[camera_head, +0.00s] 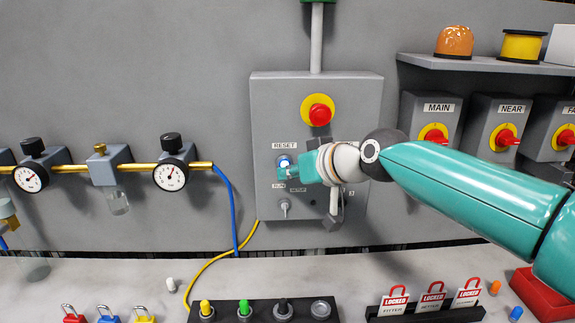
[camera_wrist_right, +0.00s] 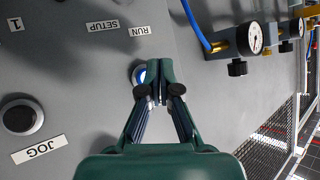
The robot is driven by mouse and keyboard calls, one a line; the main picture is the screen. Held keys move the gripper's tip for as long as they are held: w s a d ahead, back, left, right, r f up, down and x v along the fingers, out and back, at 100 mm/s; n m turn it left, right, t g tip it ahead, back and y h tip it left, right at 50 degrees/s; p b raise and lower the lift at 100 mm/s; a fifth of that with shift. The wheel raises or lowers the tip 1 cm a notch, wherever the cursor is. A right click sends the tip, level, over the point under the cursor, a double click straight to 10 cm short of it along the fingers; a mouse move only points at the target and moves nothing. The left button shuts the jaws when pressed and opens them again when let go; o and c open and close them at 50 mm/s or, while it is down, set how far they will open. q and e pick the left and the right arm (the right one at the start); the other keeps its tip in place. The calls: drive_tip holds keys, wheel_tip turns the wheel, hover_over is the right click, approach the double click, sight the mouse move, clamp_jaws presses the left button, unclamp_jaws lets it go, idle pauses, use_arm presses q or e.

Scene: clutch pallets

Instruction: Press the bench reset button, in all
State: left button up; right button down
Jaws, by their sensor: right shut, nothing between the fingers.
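The reset button (camera_head: 285,161) is a blue-lit round button with a pale ring under the RESET label on a grey control box (camera_head: 264,110). In the right wrist view the button (camera_wrist_right: 140,73) shows blue beside the fingertips, partly covered by them. My right gripper (camera_head: 284,173) reaches in from the right, and its closed fingertips lie at the lower edge of the button. The fingers (camera_wrist_right: 158,72) are together and empty. I cannot tell whether they touch or press the button. My left gripper is not in view.
A red emergency knob (camera_head: 320,114) on a yellow disc sits above my right wrist. A key switch (camera_head: 284,207) is below the button. Gauges (camera_head: 171,175) on a brass pipe are at left, switch boxes (camera_head: 430,115) at right. Padlocks and tags (camera_head: 432,298) line the bench.

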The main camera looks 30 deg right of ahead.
drive_tip(key=shift+w, duration=0.1)
drive_tip(key=shift+w+d, duration=0.25)
drive_tip(key=shift+w, duration=0.1)
drive_tip(key=shift+w+d+r, duration=0.1)
drive_tip(key=shift+w+d, duration=0.15)
drive_tip(key=shift+w, duration=0.1)
idle(0.8)
idle(0.3)
drive_tip(key=shift+s+a, duration=0.5)
drive_tip(key=shift+s, duration=0.25)
drive_tip(key=s+a, duration=0.1)
drive_tip(key=s, duration=0.2)
drive_tip(key=s+a, duration=0.1)
drive_tip(key=shift+s+a, duration=0.15)
drive_tip(key=shift+a, duration=0.15)
idle(0.8)
